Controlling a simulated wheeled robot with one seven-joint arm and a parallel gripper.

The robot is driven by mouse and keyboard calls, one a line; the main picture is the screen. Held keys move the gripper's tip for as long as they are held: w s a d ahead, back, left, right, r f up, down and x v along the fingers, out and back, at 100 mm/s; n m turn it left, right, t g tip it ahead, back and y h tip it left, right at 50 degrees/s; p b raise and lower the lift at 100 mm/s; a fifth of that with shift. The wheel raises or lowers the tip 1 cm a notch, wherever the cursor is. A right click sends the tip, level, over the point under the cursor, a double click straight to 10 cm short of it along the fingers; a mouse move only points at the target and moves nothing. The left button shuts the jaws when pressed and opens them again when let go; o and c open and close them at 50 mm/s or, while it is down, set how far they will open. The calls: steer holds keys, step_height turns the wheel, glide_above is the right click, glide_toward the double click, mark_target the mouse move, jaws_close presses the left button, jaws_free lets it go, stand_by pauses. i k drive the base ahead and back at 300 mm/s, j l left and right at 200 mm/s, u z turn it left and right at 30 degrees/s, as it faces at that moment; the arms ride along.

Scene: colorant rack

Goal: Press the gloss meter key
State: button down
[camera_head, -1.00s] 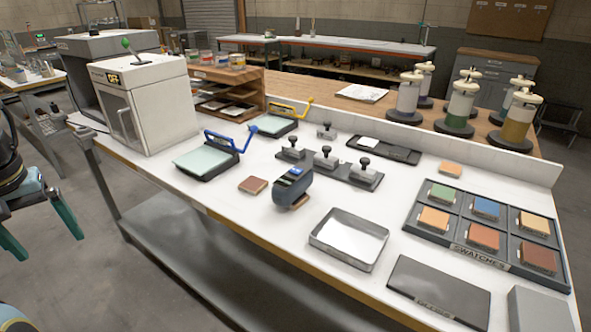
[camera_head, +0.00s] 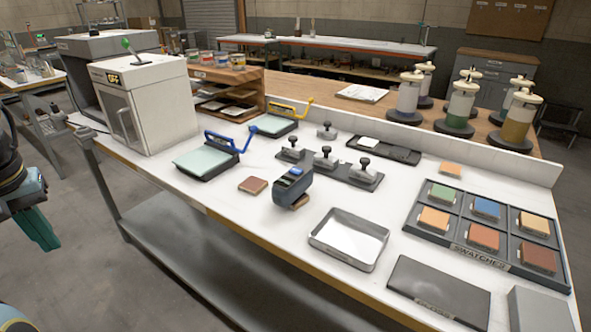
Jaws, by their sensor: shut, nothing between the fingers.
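The gloss meter appears to be the dark blue-grey handheld device (camera_head: 291,189) near the middle of the white bench. A bright blue patch shows on its top (camera_head: 295,171); it is too small to tell exactly which part is the key. The device seems to stand on a tan-edged panel, mostly hidden beneath it. My gripper (camera_head: 43,238) is at the far left, off the bench over the floor, well apart from the meter. Its teal fingers are together and empty.
A brown swatch (camera_head: 253,185) lies left of the meter, and a metal tray (camera_head: 379,252) sits to its right. Black-handled blocks (camera_head: 326,163) stand behind it. A blue-handled pad (camera_head: 201,161) and white cabinet (camera_head: 150,108) are at the left. The bench's front edge is clear.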

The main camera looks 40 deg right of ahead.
mark_target(294, 171)
steer(key=i, duration=0.85)
steer(key=z, duration=1.55)
